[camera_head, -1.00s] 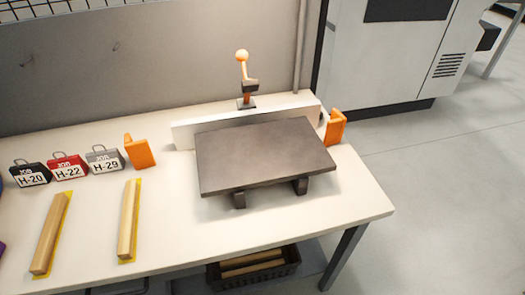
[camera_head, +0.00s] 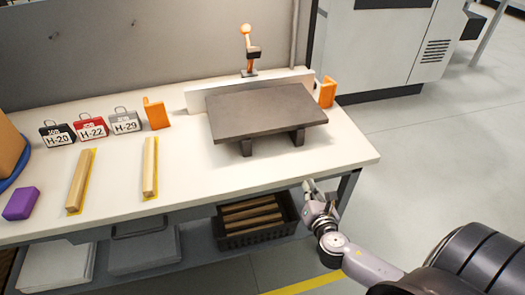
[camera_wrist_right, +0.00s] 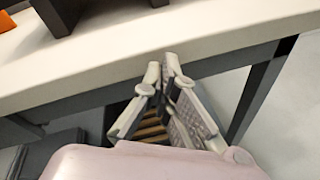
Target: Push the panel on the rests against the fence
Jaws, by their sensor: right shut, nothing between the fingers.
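The dark grey panel (camera_head: 265,112) lies flat on two dark rests (camera_head: 297,137), which stand on the white bench. The white fence (camera_head: 200,97) runs behind the panel's far edge; from this angle I cannot tell whether they touch. My right gripper (camera_head: 311,184) is shut and empty, just in front of the bench's front edge, below and to the right of the panel. In the right wrist view its fingertips (camera_wrist_right: 167,60) meet near the bench edge, and a dark rest (camera_wrist_right: 62,14) shows at the top left. My left gripper is not in view.
An orange-knobbed clamp (camera_head: 250,50) stands behind the fence. Orange brackets (camera_head: 327,92) stand near the fence ends. Tags, two wooden strips (camera_head: 150,168) and a purple block (camera_head: 21,203) lie at left. A crate of wood (camera_head: 257,222) sits under the bench. The bench front is clear.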

